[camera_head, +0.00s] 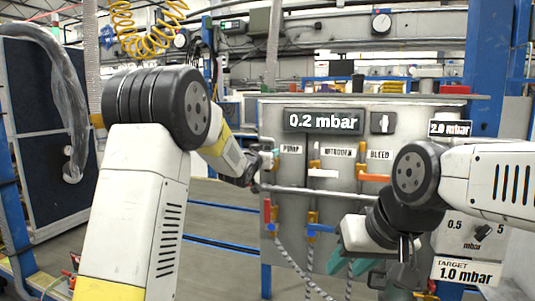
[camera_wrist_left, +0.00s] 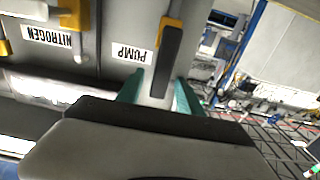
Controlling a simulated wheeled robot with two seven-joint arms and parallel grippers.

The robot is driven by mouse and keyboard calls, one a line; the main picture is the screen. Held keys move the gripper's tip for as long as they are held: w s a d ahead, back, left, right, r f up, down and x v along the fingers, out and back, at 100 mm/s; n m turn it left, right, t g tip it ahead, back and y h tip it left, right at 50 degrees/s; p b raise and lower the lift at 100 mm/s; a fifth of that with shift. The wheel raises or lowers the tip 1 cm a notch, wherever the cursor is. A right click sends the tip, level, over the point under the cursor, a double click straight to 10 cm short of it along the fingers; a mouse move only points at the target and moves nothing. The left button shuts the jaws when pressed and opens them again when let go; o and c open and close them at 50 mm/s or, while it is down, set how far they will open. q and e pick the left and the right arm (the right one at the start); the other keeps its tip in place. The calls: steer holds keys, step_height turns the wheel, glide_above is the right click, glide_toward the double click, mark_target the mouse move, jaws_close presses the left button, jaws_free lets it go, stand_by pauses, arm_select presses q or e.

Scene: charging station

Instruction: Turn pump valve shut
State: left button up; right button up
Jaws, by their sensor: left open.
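The pump valve shows in the left wrist view as a yellow body with a dark handle (camera_wrist_left: 172,62), beside the PUMP label (camera_wrist_left: 132,53). My left gripper (camera_wrist_left: 160,98) is open, its teal fingers on either side of the handle's near end. The handle looks closer to the right finger; I cannot tell whether they touch. My right gripper (camera_head: 350,266) is in front of the panel's lower part, teal fingers apart and seemingly empty.
The grey panel (camera_head: 400,113) has a display (camera_head: 323,121) reading 0.2 mbar and another (camera_head: 450,128) reading 2.0 mbar. The nitrogen valve (camera_head: 322,173) has a white handle, the bleed valve (camera_head: 374,178) an orange one. A horizontal pipe (camera_head: 310,191) crosses below. A target sign (camera_head: 466,271) reads 1.0 mbar.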

arm_select(q)
steer(key=shift+w+d, duration=0.15)
steer(key=shift+w, duration=0.3)
jaws_close()
stand_by(1.1)
